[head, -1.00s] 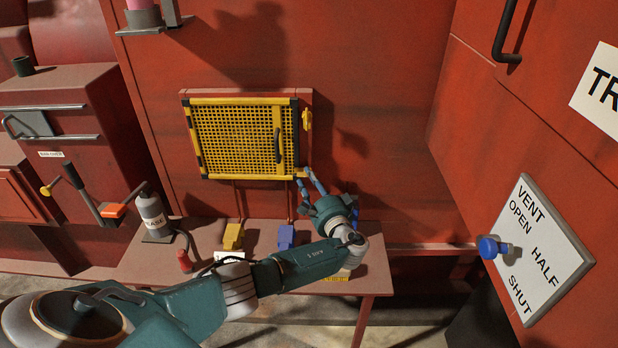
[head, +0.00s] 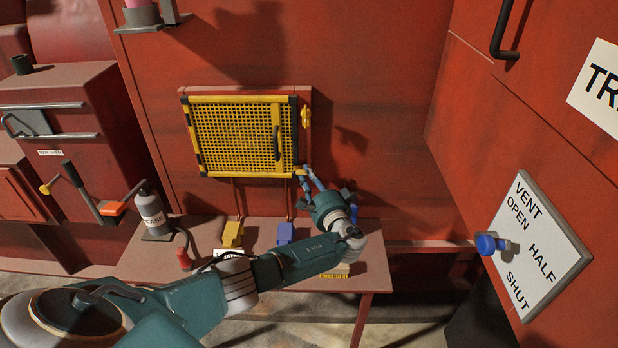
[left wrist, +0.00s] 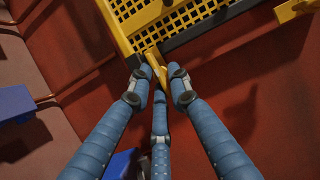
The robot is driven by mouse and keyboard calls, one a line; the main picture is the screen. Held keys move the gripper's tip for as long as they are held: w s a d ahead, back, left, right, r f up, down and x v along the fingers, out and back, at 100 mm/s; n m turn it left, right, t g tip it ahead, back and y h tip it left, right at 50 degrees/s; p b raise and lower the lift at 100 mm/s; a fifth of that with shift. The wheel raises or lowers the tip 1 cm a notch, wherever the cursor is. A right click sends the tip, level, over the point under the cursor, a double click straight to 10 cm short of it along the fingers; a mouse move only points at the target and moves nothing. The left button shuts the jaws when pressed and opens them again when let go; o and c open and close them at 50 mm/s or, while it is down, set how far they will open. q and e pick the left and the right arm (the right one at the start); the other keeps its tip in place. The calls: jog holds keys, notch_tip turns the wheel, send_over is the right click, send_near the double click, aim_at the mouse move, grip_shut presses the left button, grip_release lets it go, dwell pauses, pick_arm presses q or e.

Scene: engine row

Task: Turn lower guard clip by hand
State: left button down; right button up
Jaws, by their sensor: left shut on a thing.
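The yellow mesh guard (head: 240,137) is closed against the red wall panel, with a black handle (head: 276,143) on its right side. The lower guard clip (left wrist: 154,62) is a small yellow piece at the guard's lower right corner. My left gripper (head: 307,174) reaches up to that corner from below. In the left wrist view its blue fingers (left wrist: 160,80) are closed around the clip, which is partly hidden between the fingertips. The upper guard clip (head: 305,117) stands upright at the guard's right edge, apart from the gripper. My right gripper is not in view.
A bench (head: 205,262) below the guard bears a yellow block (head: 233,234) and a blue block (head: 286,233). A grease can (head: 152,216) stands at its left. A vent plate (head: 538,250) with a blue knob (head: 487,244) is on the right wall.

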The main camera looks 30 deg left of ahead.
pick_arm(q)
jog(key=shift+s+a+f, duration=0.1)
jog(key=shift+s+f, duration=0.1)
jog(key=shift+f, duration=0.2)
jog(key=shift+s+r+n+t+h+b, duration=0.2)
jog(key=shift+n+h+b, duration=0.95)
jog(key=shift+n, duration=1.05)
jog(key=shift+r+n+t+h+b, duration=0.1)
jog(key=shift+r+n+h+b, duration=0.25)
jog(key=shift+n+h+b, duration=1.3)
jog(key=shift+s+r+n+t+h+b, duration=0.2)
jog(key=shift+n+h, duration=0.7)
jog(key=shift+n, duration=1.85)
jog(key=shift+w+r, duration=0.15)
jog(key=shift+r, duration=0.05)
